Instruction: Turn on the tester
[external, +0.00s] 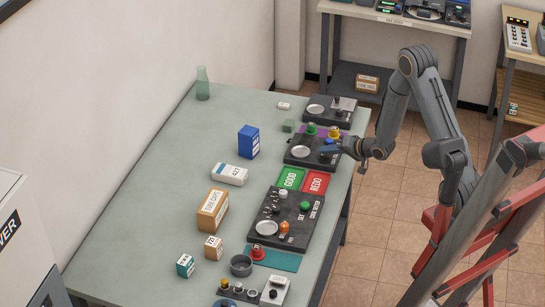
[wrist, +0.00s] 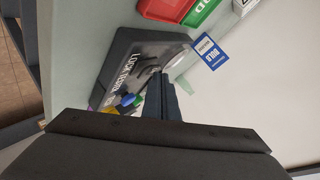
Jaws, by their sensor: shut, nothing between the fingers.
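A dark sloped unit lettered "LOCK TESTER" (wrist: 128,62) lies ahead of my fingers in the wrist view. In the external view the tester (external: 296,162) sits near the right edge of the long table, with a round silver plate on its left. Contact cannot be told.
Green GOOD (external: 290,178) and red REDO (external: 315,182) mats lie in front of the tester. A larger control panel (external: 290,240) is nearer, and another dark unit (external: 318,115) stands behind. A blue box (external: 248,142) and other boxes stand left.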

